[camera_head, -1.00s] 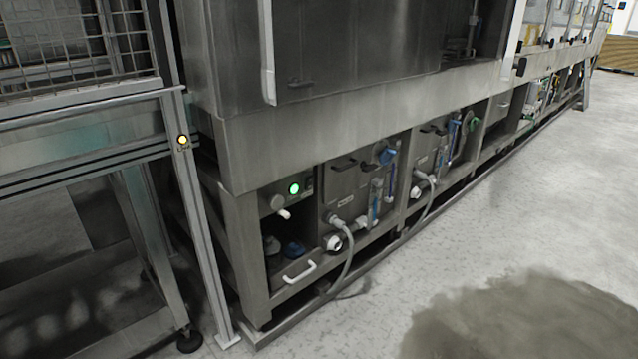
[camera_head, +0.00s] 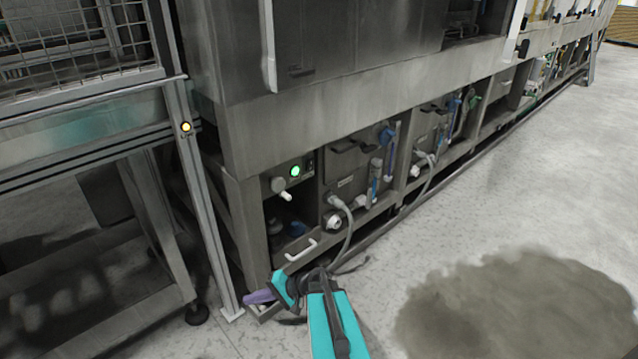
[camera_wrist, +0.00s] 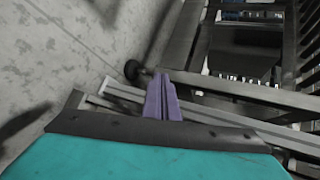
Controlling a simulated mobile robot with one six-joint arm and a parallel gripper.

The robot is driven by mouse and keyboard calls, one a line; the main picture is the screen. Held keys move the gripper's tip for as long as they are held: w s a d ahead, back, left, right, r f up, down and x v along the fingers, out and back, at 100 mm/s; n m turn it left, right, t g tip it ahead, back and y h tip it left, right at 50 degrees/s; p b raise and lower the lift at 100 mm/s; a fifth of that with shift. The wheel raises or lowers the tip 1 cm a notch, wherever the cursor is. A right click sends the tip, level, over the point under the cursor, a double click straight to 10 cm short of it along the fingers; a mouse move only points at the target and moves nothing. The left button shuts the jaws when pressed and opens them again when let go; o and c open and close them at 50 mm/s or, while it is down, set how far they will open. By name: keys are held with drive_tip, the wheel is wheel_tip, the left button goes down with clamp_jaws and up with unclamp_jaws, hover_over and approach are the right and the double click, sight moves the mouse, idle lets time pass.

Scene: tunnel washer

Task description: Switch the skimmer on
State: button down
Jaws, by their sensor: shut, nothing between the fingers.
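A small control panel with a lit green light (camera_head: 295,171) sits in the left bay of the machine's lower frame. A pale knob or handle (camera_head: 285,195) sticks out left of and below the light. No label naming the skimmer is readable, and I cannot tell which part is its switch. My gripper (camera_head: 248,299) is low in front of the frame's near left corner, below and left of the panel, and apart from it. Its purple fingers are together and empty; they also show in the wrist view (camera_wrist: 160,76), pointing toward metal rails. The panel is not visible there.
A white drawer-type handle (camera_head: 301,250) is below the panel, with a grey hose (camera_head: 349,235) to its right. A post with a yellow light (camera_head: 186,127) and a mesh guard (camera_head: 75,38) stand left. Open floor with a dark patch (camera_head: 510,310) lies right.

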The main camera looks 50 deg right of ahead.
sight(313, 160)
drive_tip(key=d+r+m+t+h+p, duration=0.1)
drive_tip(key=d+r+m+t+h, duration=0.15)
drive_tip(key=d+r, duration=0.65)
drive_tip(key=d+r+m+t+h+p, duration=0.1)
drive_tip(key=d+r+t, duration=0.4)
drive_tip(key=d, duration=0.6)
drive_tip(key=s+d+r+m+t+h+p, duration=0.1)
drive_tip(key=s+d+r+m+h, duration=0.1)
drive_tip(key=d+r, duration=0.5)
drive_tip(key=s+d+r+m+t+h+p, duration=0.1)
drive_tip(key=s+d+r+m+t+h, duration=0.1)
drive_tip(key=s+d+r+h, duration=0.2)
drive_tip(key=s+d+r, duration=0.1)
drive_tip(key=d+r, duration=0.2)
drive_tip(key=d, duration=0.2)
drive_tip(key=shift+s+d+r, duration=0.15)
drive_tip(key=shift+s+r, duration=0.05)
drive_tip(key=shift+s, duration=0.15)
drive_tip(key=shift+w+t, duration=0.1)
drive_tip(key=shift+t, duration=0.15)
drive_tip(key=b+x, duration=0.1)
drive_tip(key=x, duration=1.2)
drive_tip(key=shift+w+b, duration=0.35)
drive_tip(key=shift+r, duration=0.1)
drive_tip(key=shift+w, duration=0.1)
